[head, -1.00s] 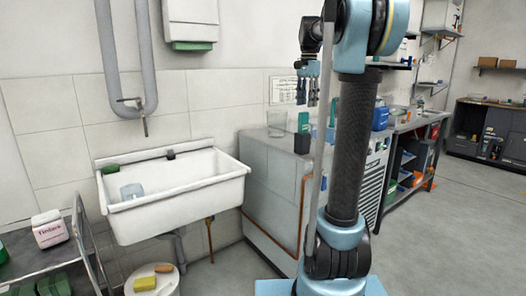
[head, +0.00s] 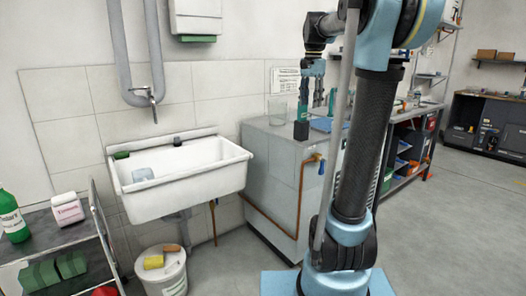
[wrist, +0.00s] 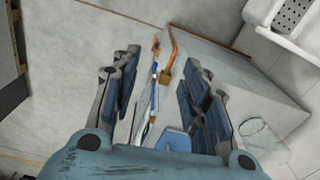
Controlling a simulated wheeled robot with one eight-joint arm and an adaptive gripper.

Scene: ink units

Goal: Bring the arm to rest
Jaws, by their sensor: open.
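My arm (head: 360,140) stands at the right of the head view, with its forearm bent over toward the counter. My gripper (head: 317,95) hangs down from it above the counter's near end. In the wrist view my gripper (wrist: 158,82) is open, with its two fingers spread wide and nothing between them. Below the gap lie the counter's edge and the floor. The fingers are partly lost against dark items behind them in the head view.
A counter (head: 270,165) holds a clear glass beaker (head: 281,109) and a blue item (wrist: 173,140). A white sink (head: 185,195) hangs on the wall. A cart (head: 60,240) and a bucket (head: 163,280) stand at left. Open floor (head: 455,220) lies at right.

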